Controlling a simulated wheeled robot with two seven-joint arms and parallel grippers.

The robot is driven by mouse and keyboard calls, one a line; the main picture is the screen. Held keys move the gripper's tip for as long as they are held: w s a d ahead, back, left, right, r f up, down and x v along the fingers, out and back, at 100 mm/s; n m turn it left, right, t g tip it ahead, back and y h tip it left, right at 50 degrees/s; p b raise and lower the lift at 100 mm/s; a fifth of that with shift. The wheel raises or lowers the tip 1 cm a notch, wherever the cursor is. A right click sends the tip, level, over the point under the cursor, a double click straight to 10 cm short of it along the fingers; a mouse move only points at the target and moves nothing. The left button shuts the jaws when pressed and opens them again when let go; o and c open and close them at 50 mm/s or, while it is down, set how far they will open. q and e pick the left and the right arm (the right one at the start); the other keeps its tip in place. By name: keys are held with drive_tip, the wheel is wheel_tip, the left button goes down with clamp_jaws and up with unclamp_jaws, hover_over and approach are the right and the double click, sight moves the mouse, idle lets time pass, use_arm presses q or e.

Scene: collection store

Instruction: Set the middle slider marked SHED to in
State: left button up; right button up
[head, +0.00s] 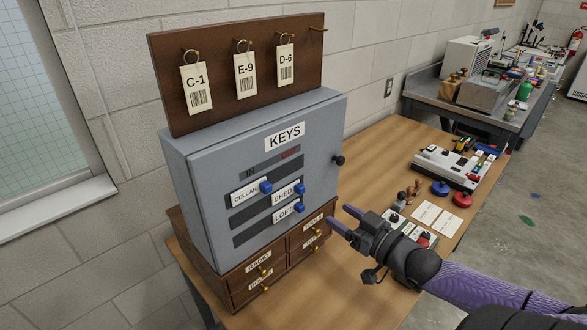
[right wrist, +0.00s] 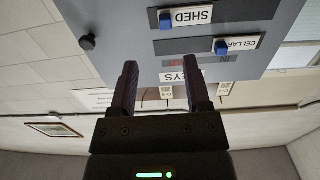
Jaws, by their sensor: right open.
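A grey key cabinet (head: 190,160) marked KEYS has three sliders in slots on its front. The middle slider's SHED plate (head: 283,193), with its blue knob (head: 300,188), sits toward the right end of its slot. The CELLAR slider (head: 245,193) sits further left, under the word IN. The LOFT slider (head: 284,212) sits to the right. My right gripper (head: 342,216) is open and empty, right of the cabinet and apart from the sliders. In the right wrist view its fingers (right wrist: 161,68) are spread, with the SHED plate (right wrist: 192,16) upside down beyond them. My left gripper is not in view.
A black knob (head: 339,160) sticks out of the cabinet's right side. A grey and red device (head: 420,237) stands near my right wrist.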

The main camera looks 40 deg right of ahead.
sight(303, 190)
drive_tip(key=w+b, duration=0.1)
drive_tip(key=w, duration=0.1)
drive_tip(key=w+b, duration=0.1)
drive_tip(key=w, duration=0.2)
drive_tip(key=w+a+b, duration=0.1)
drive_tip(key=w, duration=0.2)
drive_tip(key=shift+w+a+r, duration=0.1)
drive_tip(key=shift+w+r, duration=0.1)
drive_tip(key=shift+r, duration=0.15)
drive_tip(key=shift+w+r+b, duration=0.1)
drive_tip(key=shift+w+b, duration=0.35)
drive_tip(key=shift+w, duration=0.3)
drive_tip(key=shift+a, duration=0.1)
clamp_jaws()
